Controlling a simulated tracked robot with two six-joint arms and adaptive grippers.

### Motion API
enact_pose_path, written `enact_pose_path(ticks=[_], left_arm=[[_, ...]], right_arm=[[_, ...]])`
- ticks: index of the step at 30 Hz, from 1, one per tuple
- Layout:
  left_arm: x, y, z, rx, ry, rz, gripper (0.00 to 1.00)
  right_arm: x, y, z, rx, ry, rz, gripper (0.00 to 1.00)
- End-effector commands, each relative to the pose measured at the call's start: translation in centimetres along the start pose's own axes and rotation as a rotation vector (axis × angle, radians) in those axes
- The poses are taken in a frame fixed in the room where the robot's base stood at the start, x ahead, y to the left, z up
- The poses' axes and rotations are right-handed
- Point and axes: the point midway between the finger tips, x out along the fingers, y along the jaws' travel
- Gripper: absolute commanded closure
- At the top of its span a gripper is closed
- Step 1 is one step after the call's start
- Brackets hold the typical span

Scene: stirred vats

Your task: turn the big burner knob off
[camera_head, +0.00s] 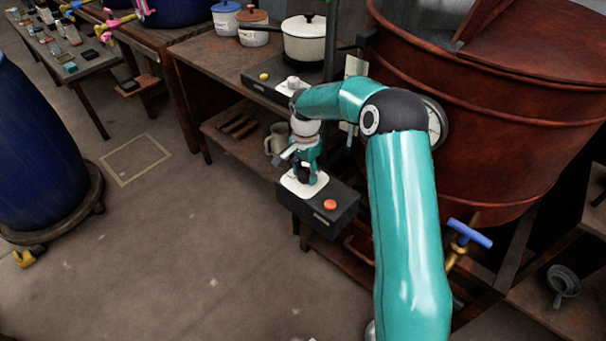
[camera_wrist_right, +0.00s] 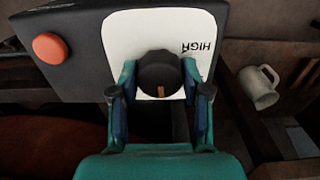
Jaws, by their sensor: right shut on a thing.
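The big burner knob (camera_wrist_right: 158,72) is dark and round, on a white plate (camera_wrist_right: 120,32) of a black control box. A tan mark on the knob points to the bottom of the right wrist picture. The word HIGH shows upside down to the knob's right. My right gripper (camera_wrist_right: 158,80) is shut on the knob, one finger on each side. In the head view my right gripper (camera_head: 304,172) comes down over the black box (camera_head: 340,215) and hides most of the knob. My left gripper is not in view.
An orange button (camera_head: 330,204) sits on the box beside the plate. A big copper vat (camera_head: 480,120) stands to the right, close to my right arm. A smaller burner with a yellow button (camera_head: 264,76) and a white pot (camera_head: 304,42) are behind. A mug (camera_head: 278,138) stands on the lower shelf.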

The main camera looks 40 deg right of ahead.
Motion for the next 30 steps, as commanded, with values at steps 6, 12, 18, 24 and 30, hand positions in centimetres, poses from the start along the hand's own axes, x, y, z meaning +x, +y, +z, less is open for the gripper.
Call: enact_pose_path(ticks=[6,12,18,24,30], left_arm=[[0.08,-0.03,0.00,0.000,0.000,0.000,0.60],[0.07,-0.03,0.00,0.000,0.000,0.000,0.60],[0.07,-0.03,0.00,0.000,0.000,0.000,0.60],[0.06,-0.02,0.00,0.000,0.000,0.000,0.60],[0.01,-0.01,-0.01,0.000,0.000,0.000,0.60]], right_arm=[[0.41,0.34,0.37,0.022,-0.011,0.015,0.88],[0.40,0.33,0.39,0.022,-0.011,0.015,0.88],[0.37,0.30,0.35,0.022,-0.010,0.013,0.40],[0.19,0.18,0.19,0.022,-0.006,0.007,0.27],[0.00,0.10,0.11,0.022,-0.004,0.004,0.27]])
